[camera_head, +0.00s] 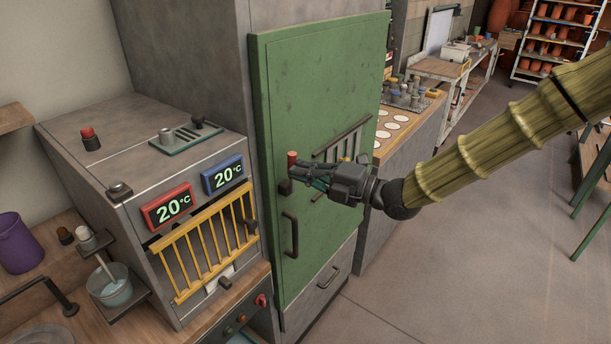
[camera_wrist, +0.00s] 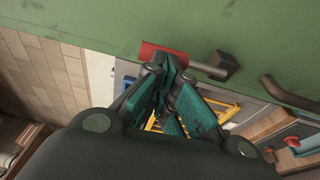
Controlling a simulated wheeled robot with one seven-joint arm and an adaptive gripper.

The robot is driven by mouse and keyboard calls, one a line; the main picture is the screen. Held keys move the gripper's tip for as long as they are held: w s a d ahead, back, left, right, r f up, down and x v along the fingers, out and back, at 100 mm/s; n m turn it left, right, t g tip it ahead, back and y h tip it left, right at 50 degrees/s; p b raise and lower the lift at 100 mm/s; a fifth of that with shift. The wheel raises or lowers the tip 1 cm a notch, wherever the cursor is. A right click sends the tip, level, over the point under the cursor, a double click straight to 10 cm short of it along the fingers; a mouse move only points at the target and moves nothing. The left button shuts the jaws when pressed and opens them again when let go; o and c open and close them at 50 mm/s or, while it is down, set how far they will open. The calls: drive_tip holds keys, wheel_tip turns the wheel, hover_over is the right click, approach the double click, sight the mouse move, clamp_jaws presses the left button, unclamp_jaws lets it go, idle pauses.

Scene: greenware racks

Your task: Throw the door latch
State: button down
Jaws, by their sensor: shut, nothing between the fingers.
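The green door (camera_head: 300,90) stands on a tall grey cabinet, and its green face also shows in the wrist view (camera_wrist: 100,22). The door latch is a dark lever with a red grip (camera_head: 292,157) near the door's left edge. In the head view the grip is above its dark pivot block (camera_head: 285,187). The wrist view shows the red grip (camera_wrist: 150,50) and the block (camera_wrist: 222,66) too. My gripper (camera_head: 294,172) is shut and empty, its fingertips (camera_wrist: 172,64) right at the red grip. I cannot tell whether they touch it.
A dark door handle (camera_head: 290,234) is below the latch, and a barred vent (camera_head: 342,145) is behind my gripper. Left stands a grey oven (camera_head: 110,135) with a yellow grille (camera_head: 205,245) and two temperature displays.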

drive_tip(key=shift+w+a+r, duration=0.1)
idle(0.6)
drive_tip(key=b+v, duration=0.4)
drive_tip(key=v, duration=1)
drive_tip(key=s+d+f+m+h, duration=0.1)
drive_tip(key=s+f+m+h, duration=0.15)
drive_tip(key=f+m, duration=0.6)
drive_tip(key=s+d+f+m+h, duration=0.2)
drive_tip(key=f+m+h, duration=0.2)
drive_tip(key=f, duration=1)
drive_tip(key=s+d+f+m+h, duration=0.1)
drive_tip(key=s+f+m+h, duration=0.15)
drive_tip(key=f+m, duration=0.6)
drive_tip(key=s+d+f+m+g+h, duration=0.2)
drive_tip(key=s+d+f+m, duration=0.1)
drive_tip(key=s+f, duration=0.4)
drive_tip(key=s+d+f+m+g+h, duration=0.2)
drive_tip(key=s+d+f+m+h, duration=0.1)
drive_tip(key=s+f, duration=0.5)
drive_tip(key=s+d+f+m+g+h, duration=0.2)
drive_tip(key=s+d+f+m, duration=0.3)
drive_tip(key=s, duration=0.8)
wheel_tip(320, 180, down, 3)
drive_tip(key=shift+r+g+h, duration=0.2)
drive_tip(key=shift+g+h, duration=0.2)
